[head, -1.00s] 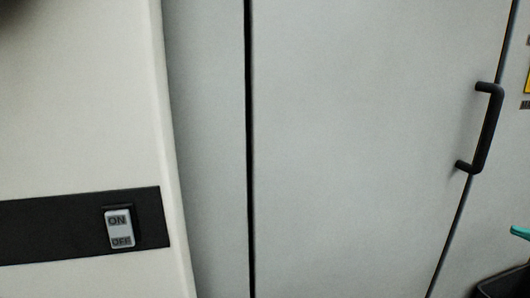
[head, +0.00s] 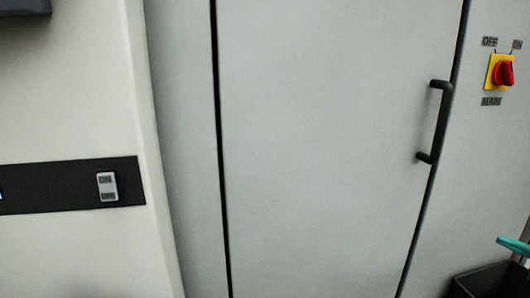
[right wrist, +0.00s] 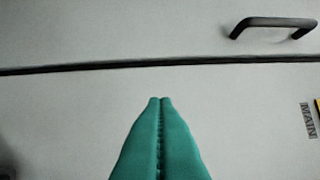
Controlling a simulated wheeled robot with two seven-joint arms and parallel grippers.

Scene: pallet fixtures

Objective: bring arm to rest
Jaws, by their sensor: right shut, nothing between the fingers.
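My right gripper shows in the right wrist view (right wrist: 160,100) as two teal fingers pressed together with nothing between them. It points at the pale cabinet front, apart from the black door handle (right wrist: 272,24), which lies above and to the right there. In the head view only a small teal part of my right gripper (head: 514,245) shows at the lower right edge. My left gripper is in neither view now.
A grey cabinet door (head: 320,150) with a black handle (head: 440,122) fills the middle. A red and yellow main switch (head: 503,73) is at the upper right. A white ON/OFF rocker switch (head: 107,187) sits on a black strip at the left. A dark bin-like shape (head: 485,282) is lower right.

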